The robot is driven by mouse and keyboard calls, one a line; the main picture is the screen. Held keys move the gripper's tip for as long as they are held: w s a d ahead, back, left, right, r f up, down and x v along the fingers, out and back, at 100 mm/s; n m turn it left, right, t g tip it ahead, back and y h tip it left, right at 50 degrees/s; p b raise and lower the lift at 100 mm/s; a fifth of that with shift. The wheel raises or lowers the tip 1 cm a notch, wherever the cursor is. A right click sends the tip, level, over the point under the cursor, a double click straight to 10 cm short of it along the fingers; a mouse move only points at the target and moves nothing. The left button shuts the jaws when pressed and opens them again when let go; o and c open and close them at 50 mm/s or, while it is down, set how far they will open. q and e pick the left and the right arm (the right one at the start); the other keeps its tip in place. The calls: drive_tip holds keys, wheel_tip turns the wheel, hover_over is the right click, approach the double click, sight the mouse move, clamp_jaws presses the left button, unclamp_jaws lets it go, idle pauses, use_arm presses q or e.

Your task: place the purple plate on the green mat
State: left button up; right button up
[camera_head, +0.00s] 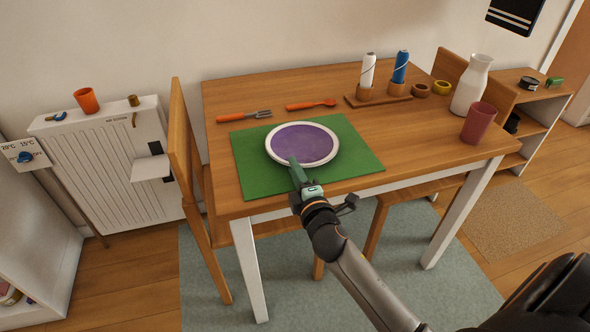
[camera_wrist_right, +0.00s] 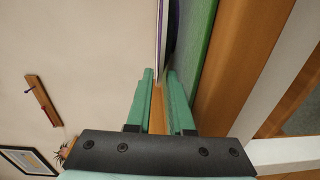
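The purple plate (camera_head: 310,139) has a white rim and lies flat over the green mat (camera_head: 255,180) on the wooden table. Its rim (camera_wrist_right: 161,35) shows edge-on in the right wrist view, beside the mat (camera_wrist_right: 203,50). My right gripper (camera_head: 295,166) is at the plate's near rim, low over the mat. In the right wrist view its two green fingers (camera_wrist_right: 162,90) stand apart, with a gap between them and the rim's end at the fingertips. I cannot tell whether the rim touches a finger. My left gripper is out of view.
An orange-handled fork (camera_head: 244,116) and an orange spoon (camera_head: 311,104) lie behind the mat. A chair (camera_head: 183,130) is at the left.

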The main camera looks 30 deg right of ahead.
drive_tip(key=shift+r, duration=0.15)
drive_tip(key=shift+s+a, duration=0.1)
drive_tip(key=shift+s, duration=0.25)
drive_tip(key=v, duration=1.1)
drive_tip(key=s+a+f+m+g+y, duration=0.3)
drive_tip(key=s+a+f+m, duration=0.3)
drive_tip(key=f, duration=0.3)
drive_tip(key=s+a+f+m+g+y, duration=0.3)
drive_tip(key=s+a+f+m+g, duration=0.2)
drive_tip(key=f, duration=0.5)
drive_tip(key=shift+s+a+f+m+y, duration=0.35)
drive_tip(key=shift+s+a+m, duration=0.2)
drive_tip(key=shift+m, duration=0.25)
